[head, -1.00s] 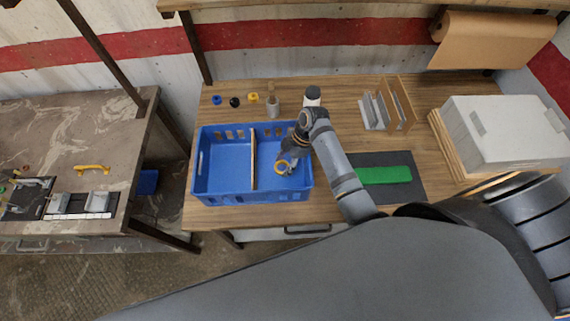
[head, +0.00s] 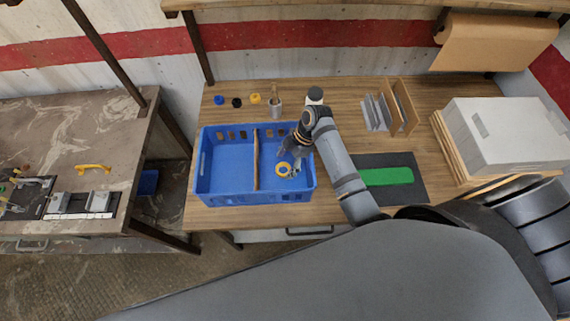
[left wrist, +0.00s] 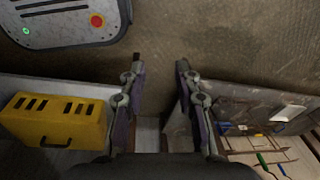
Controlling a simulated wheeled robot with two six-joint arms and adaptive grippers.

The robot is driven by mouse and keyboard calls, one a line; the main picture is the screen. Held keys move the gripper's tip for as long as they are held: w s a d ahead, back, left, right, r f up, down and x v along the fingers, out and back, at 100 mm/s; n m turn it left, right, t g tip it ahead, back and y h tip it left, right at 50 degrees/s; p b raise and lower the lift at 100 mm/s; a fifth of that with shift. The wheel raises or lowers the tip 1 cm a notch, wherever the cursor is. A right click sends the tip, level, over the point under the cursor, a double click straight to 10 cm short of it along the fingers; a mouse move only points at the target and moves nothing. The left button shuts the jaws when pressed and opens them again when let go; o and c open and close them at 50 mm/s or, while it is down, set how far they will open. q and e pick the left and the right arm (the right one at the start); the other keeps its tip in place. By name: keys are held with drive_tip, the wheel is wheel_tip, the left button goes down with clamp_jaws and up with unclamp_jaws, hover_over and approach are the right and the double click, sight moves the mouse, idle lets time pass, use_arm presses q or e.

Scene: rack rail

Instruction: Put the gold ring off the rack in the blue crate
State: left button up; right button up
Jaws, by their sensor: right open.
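The gold ring (head: 283,169) is inside the right compartment of the blue crate (head: 222,199), close to the divider side of my right gripper. My right gripper (head: 290,167) reaches down into that compartment and is open. Its fingers are right beside the ring; I cannot tell whether they touch it, or whether the ring lies flat on the crate floor. My left gripper (left wrist: 160,62) shows only in the left wrist view, open and empty above the floor. I cannot tell which thing is the rack.
A wooden divider (head: 256,160) splits the crate. Small blue, black and yellow pieces and a grey cup (head: 276,106) stand behind it. A green block (head: 387,176) on a dark mat, upright panels (head: 388,107) and a white box (head: 510,135) are to the right.

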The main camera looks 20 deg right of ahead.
use_arm(q)
drive_tip(key=f, duration=0.1)
drive_tip(key=s+f+b, duration=0.1)
drive_tip(key=b, duration=0.1)
drive_tip(key=shift+s+f, duration=0.25)
drive_tip(key=shift+f, duration=0.15)
use_arm(e)
drive_tip(key=v, duration=1.1)
